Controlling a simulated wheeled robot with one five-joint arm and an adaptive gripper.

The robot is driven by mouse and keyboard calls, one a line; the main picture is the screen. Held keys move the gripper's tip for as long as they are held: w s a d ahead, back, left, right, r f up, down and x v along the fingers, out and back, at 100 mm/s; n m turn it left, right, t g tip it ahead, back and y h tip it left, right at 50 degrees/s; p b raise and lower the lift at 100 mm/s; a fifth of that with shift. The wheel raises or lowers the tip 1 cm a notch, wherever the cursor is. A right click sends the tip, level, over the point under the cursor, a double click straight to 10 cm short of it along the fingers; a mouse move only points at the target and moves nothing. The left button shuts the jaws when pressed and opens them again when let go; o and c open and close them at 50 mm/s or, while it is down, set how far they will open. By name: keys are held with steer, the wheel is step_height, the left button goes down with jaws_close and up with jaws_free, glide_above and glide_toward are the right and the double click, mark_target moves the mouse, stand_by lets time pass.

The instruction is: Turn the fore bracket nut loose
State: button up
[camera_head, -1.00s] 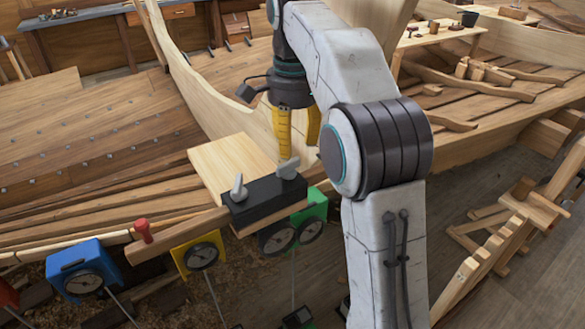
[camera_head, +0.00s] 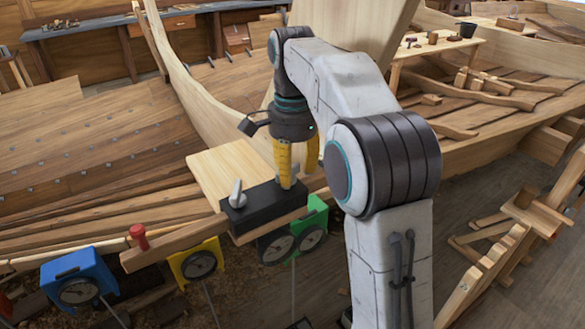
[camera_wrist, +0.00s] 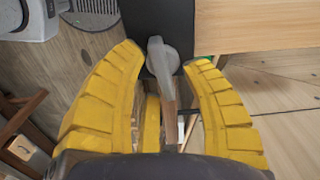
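The black bracket (camera_head: 262,207) is a dark block on the edge of a pale wooden board. A grey wing nut (camera_head: 237,194) stands upright at its left end. A second wing nut (camera_wrist: 161,58) is at its right end, mostly hidden behind my fingers in the head view. I cannot tell from the frames which nut is called fore. My gripper (camera_head: 290,180) points down at the right nut. In the wrist view its yellow fingers (camera_wrist: 165,62) stand on either side of this nut, open, with a narrow gap on each side.
Blue (camera_head: 80,277), yellow (camera_head: 198,262) and green (camera_head: 312,222) boxes with round dials hang along the front edge. A red peg (camera_head: 138,236) stands on the plank (camera_head: 172,243) left of the bracket. Hull planking (camera_head: 90,140) fills the left.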

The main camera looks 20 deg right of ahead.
jaws_close()
steer(key=shift+n+p, duration=0.3)
steer(key=n+p, duration=0.2)
steer(key=n, duration=0.1)
steer(key=shift+w+r+n+p, duration=0.1)
steer(key=shift+w+n+p, duration=0.05)
steer(key=shift+n+p, duration=0.2)
steer(key=shift+w+n+p, duration=0.2)
steer(key=shift+n+p, duration=1.05)
steer(key=shift+n, duration=1.3)
steer(key=shift+a, duration=0.1)
steer(key=shift+o, duration=0.5)
jaws_free()
